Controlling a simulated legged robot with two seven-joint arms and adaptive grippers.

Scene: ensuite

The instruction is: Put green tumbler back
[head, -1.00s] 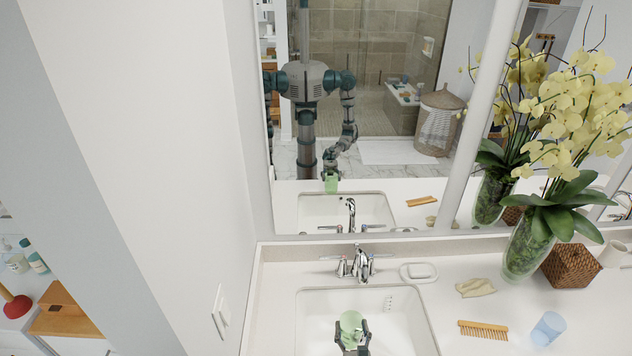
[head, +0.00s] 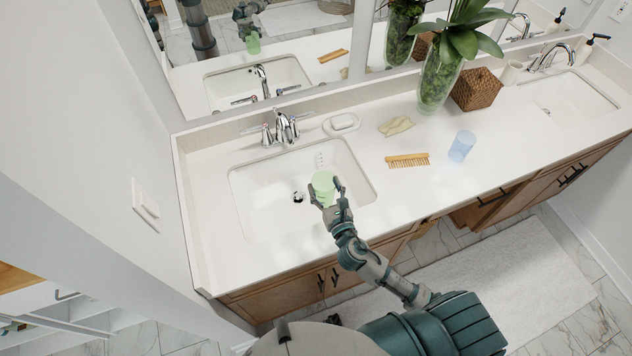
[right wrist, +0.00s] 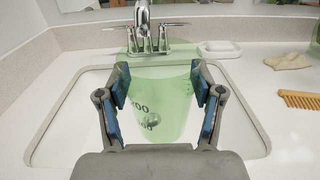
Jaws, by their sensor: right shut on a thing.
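The green tumbler (head: 323,183) is translucent and is held over the near sink basin in the head view. My right gripper (head: 326,191) is shut on it. In the right wrist view the tumbler (right wrist: 160,105) stands between the two blue-padded fingers of the right gripper (right wrist: 162,95), with the faucet behind it. Dark markings show through its wall. My left gripper is not in view.
The sink (head: 262,205) has a chrome faucet (head: 283,128) behind it. To the right on the counter are a soap dish (head: 342,123), a crumpled cloth (head: 396,126), a wooden comb (head: 407,160), a blue tumbler (head: 461,146), a plant vase (head: 438,80) and a woven box (head: 475,90).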

